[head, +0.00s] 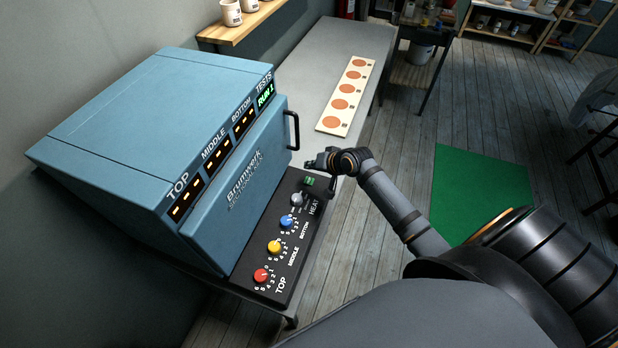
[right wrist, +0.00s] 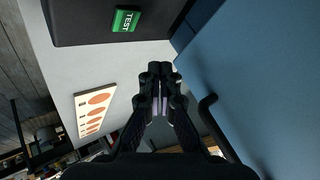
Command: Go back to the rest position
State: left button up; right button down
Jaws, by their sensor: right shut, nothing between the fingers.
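My right gripper (head: 324,161) is just beyond the far end of the kiln's control panel, near the green switch. It is shut and empty. In the right wrist view the closed fingers (right wrist: 160,75) point towards the grey table, with the green TEST switch (right wrist: 125,20) at upper left and the dark door handle (right wrist: 213,118) at right. The blue kiln (head: 150,140) stands on the table with its door (head: 245,175) closed. The black control panel (head: 285,240) carries red, yellow, blue and grey knobs. My left gripper does not show.
A pale board with several orange discs (head: 347,97) lies on the grey table (head: 318,60) beyond the kiln. A wooden shelf with cups (head: 240,25) hangs on the wall. A green mat (head: 475,190) lies on the wooden floor at right. The kiln display reads RUN 1.

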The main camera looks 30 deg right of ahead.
dwell(0.5)
jog(key=s+a, duration=0.1)
jog(key=s+a+f+n+g, duration=0.1)
jog(key=s, duration=0.1)
jog(key=s+a+n, duration=0.1)
jog(key=s, duration=0.1)
jog(key=shift+f, duration=0.2)
jog(key=s, duration=0.2)
jog(key=s+a+n+g, duration=0.1)
jog(key=s, duration=0.1)
jog(key=s+a+n+h, duration=0.1)
jog(key=s, duration=0.2)
jog(key=shift+s+r+g, duration=0.1)
jog(key=shift+r+g, duration=0.1)
jog(key=shift+g, duration=0.2)
jog(key=s+d+r+n+g+h, duration=0.15)
jog(key=s+r, duration=0.25)
jog(key=s, duration=0.8)
notch_tip(320, 180, down, 32)
jog(key=s+d+g+b, duration=0.2)
jog(key=s+d+b, duration=0.1)
jog(key=b, duration=0.2)
jog(key=s+f+g+b, duration=0.1)
jog(key=s+f+b, duration=0.2)
jog(key=s+f, duration=1.5)
jog(key=shift+d+f+h, duration=0.35)
jog(key=shift+f+h, duration=0.1)
jog(key=shift+f, duration=0.1)
jog(key=shift+n, duration=0.25)
